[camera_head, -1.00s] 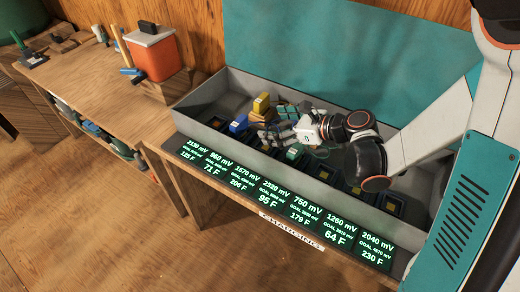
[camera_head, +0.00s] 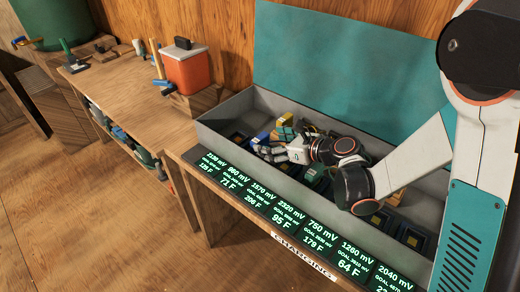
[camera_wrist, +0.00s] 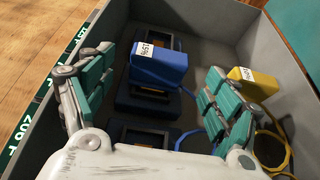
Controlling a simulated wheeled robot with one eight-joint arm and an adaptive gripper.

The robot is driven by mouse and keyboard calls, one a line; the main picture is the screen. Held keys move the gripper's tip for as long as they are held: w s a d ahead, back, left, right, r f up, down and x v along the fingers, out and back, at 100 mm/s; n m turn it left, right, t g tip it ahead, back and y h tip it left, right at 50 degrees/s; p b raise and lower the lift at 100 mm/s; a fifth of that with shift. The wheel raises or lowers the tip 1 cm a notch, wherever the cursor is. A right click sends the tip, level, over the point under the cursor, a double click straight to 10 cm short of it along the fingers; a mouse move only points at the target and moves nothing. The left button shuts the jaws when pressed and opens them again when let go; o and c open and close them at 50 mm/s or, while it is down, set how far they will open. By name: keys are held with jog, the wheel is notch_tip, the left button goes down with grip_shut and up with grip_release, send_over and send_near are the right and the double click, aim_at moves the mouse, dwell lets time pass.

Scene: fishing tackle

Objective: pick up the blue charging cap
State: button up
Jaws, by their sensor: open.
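The blue charging cap (camera_wrist: 158,68) is a blue block with a white label, standing at a dark socket in the grey trough. In the head view the blue cap (camera_head: 263,134) shows only in part, behind my gripper's fingers. My gripper (camera_wrist: 161,60) is open, with teal-padded fingers to the left and right of the cap in the wrist view. Gaps show between the cap and the fingers on both sides. In the head view my gripper (camera_head: 268,152) is low inside the trough, at its left part.
A yellow cap (camera_wrist: 252,82) with a yellow cable lies just beyond my right-hand fingers. The trough's grey walls (camera_head: 225,112) enclose the space. An orange box (camera_head: 188,70) stands outside at the left.

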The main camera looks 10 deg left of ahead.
aim_at(263, 139)
jog(key=b+x, duration=0.1)
jog(key=x, duration=0.3)
jog(key=shift+w+a+r+b, duration=0.1)
jog(key=shift+a+b, duration=0.15)
jog(key=shift+b, duration=0.05)
jog(key=shift+r, duration=0.1)
jog(key=c, duration=1.3)
jog(key=shift+r, duration=0.15)
